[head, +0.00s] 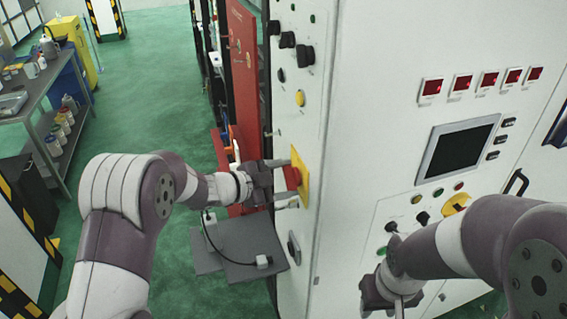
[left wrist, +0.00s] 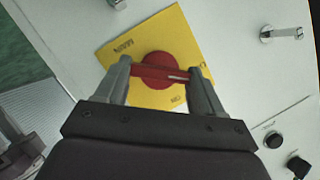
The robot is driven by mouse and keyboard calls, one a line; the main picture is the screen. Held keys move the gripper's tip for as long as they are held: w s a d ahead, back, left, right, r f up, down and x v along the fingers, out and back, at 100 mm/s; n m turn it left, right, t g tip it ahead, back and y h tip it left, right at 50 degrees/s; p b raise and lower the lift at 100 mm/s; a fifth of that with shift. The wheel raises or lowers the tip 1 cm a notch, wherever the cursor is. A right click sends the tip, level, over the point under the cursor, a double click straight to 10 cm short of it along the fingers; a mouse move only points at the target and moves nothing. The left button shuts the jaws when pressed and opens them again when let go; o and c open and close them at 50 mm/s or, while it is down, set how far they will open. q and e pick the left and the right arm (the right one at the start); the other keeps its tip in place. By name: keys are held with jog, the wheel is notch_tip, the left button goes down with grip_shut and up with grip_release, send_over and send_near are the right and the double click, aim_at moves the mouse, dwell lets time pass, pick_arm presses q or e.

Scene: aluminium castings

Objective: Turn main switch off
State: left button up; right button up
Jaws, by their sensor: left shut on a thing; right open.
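The main switch is a red rotary knob on a yellow square plate (head: 301,172) on the left side face of the white cabinet. In the left wrist view the red knob (left wrist: 165,72) has a raised red bar across it, and the yellow plate (left wrist: 120,52) sits tilted in the picture. My left gripper (head: 281,184) is shut on the knob's bar, one finger at each end of it; it also shows in the left wrist view (left wrist: 163,80). My right gripper (head: 392,300) is open and empty, low before the cabinet front, partly hidden by its arm.
The white cabinet (head: 370,100) carries a dark screen (head: 458,148), red displays (head: 462,84), and black knobs (head: 305,55). A red panel (head: 243,90) stands behind it. A grey platform (head: 240,250) lies below my left gripper. A workbench (head: 40,85) stands far left; green floor between is clear.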

pick_arm(q)
jog(key=shift+n+g+p, duration=0.4)
jog(key=shift+n+p, duration=0.2)
jog(key=shift+p, duration=0.65)
jog(key=shift+f, duration=0.1)
jog(key=o, duration=1)
jog(key=shift+w, duration=0.1)
jog(key=shift+o, duration=0.2)
